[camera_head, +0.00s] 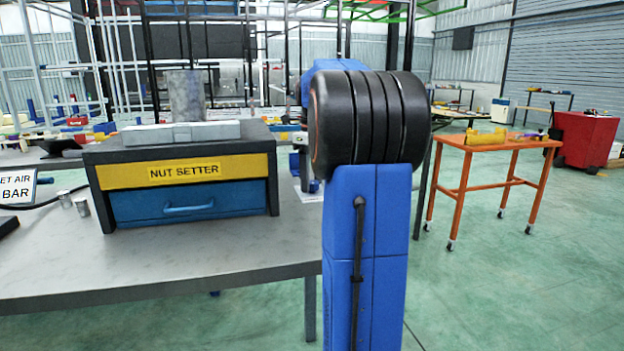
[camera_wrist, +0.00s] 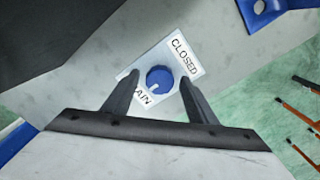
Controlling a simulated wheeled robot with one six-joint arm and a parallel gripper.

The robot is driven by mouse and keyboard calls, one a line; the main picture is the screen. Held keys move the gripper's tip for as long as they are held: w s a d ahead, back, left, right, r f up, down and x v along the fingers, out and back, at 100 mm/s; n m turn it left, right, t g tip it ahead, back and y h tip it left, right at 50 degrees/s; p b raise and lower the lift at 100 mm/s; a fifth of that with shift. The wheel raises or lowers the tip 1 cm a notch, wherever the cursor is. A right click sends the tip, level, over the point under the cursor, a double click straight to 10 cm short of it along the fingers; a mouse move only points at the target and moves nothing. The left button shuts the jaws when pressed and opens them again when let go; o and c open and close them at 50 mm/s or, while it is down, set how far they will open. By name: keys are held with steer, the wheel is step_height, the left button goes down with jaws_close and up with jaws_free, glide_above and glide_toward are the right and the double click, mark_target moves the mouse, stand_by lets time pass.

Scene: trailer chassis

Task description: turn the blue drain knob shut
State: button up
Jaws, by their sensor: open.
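The blue drain knob (camera_wrist: 159,79) shows in the wrist view on a white label plate (camera_wrist: 184,62). The plate reads "CLOSED" at its upper right and "AIN" at its lower left, the rest of that word hidden by a finger. A pale mark on the knob points toward the lower left, the "AIN" side. My gripper (camera_wrist: 154,88) is open, with one dark finger on each side of the knob. I cannot tell whether the fingers touch it or hover above it. In the head view the knob is hidden; my blue arm fills the middle.
The grey table (camera_head: 190,262) carries a "NUT SETTER" cabinet (camera_head: 190,190) with a blue drawer, left of my arm. Two small metal cylinders (camera_head: 82,207) stand left of it. An orange cart (camera_head: 490,145) stands at right. A blue bracket (camera_wrist: 262,14) lies at the wrist view's top right.

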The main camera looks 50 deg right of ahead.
steer(key=shift+c, duration=0.6)
steer(key=c, duration=0.9)
steer(key=shift+c, duration=0.2)
